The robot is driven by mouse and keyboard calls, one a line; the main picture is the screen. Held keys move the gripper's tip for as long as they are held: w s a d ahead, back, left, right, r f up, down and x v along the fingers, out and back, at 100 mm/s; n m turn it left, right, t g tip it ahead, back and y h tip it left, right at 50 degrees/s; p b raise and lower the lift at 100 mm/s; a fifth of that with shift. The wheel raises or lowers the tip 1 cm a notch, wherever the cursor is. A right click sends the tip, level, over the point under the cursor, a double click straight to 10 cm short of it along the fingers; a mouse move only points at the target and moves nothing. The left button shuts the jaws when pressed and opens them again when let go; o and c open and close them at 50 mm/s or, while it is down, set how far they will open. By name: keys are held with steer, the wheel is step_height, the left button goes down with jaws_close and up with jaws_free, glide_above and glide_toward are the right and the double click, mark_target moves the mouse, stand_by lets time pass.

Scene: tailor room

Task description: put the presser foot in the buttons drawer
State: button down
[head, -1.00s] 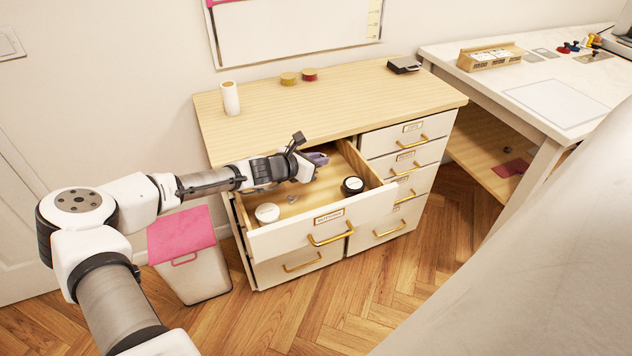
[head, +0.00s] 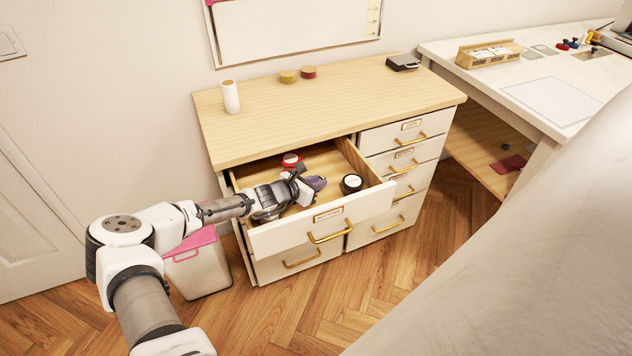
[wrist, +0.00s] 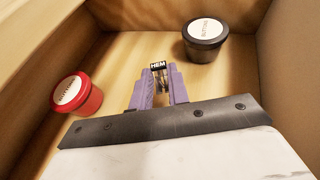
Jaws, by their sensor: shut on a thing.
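My gripper (head: 312,182) is inside the open top-left drawer (head: 349,213) of the wooden cabinet. In the wrist view its purple fingers (wrist: 160,88) are shut on the presser foot (wrist: 159,77), a small piece with a black top marked "HEM". The presser foot is over the drawer floor; whether it touches the floor I cannot tell. In the head view the fingers hide it. The drawer front bears a small label (head: 328,214), too small to read surely. A black button tub (wrist: 205,39) stands right of the fingers and a red button tub (wrist: 78,94) left.
The same black tub (head: 352,183) and red tub (head: 291,160) show in the head view. Drawer walls enclose my gripper closely. The cabinet top (head: 300,110) holds a white spool (head: 230,97), two small tins and a dark box (head: 403,62). A pink-lidded bin (head: 198,265) stands at left.

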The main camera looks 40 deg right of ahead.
steer(key=shift+f+b, duration=0.4)
steer(key=shift+f, duration=0.1)
steer(key=c, duration=1.3)
jaws_free()
steer(key=shift+c, duration=0.2)
